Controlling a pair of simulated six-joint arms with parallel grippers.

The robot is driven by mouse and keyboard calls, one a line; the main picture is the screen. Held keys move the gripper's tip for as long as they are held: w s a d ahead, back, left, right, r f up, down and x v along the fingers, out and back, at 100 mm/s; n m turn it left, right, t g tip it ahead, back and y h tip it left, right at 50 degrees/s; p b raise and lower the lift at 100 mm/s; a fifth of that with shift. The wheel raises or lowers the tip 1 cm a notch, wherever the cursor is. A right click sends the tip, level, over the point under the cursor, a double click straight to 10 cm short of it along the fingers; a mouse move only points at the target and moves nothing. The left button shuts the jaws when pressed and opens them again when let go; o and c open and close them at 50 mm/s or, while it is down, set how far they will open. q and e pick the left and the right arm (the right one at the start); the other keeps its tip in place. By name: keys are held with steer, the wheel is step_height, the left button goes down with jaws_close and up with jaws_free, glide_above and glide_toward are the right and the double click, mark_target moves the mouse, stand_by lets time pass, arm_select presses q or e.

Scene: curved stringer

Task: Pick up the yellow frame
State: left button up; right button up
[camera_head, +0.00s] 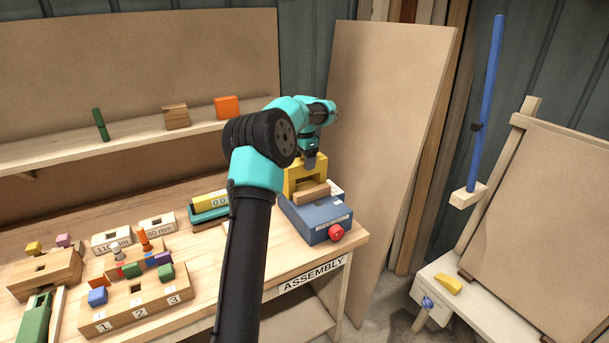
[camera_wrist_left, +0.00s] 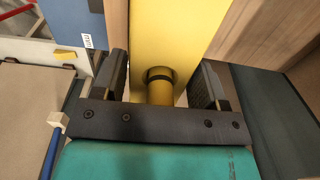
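The yellow frame (camera_head: 291,181) stands upright on a blue-grey block (camera_head: 315,217) at the right end of the bench, with a wooden piece (camera_head: 313,192) at its front. My left gripper (camera_head: 310,161) is over the top of the frame. In the left wrist view the yellow frame (camera_wrist_left: 175,35) lies beyond the fingers, and its round yellow peg (camera_wrist_left: 160,92) is between them. The left gripper's fingers (camera_wrist_left: 166,82) are apart, with a gap on each side of the peg. The fingertips are partly hidden in the head view. My right gripper does not show.
A red knob (camera_head: 336,232) sticks out of the block's front. Wooden holders with coloured pegs (camera_head: 136,300) are at the left of the bench. A tall board (camera_head: 385,130) stands behind the bench's right end. A shelf (camera_head: 60,150) runs above the bench.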

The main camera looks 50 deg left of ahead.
arm_select(q)
steer(key=c, duration=1.1)
steer(key=shift+r, duration=0.1)
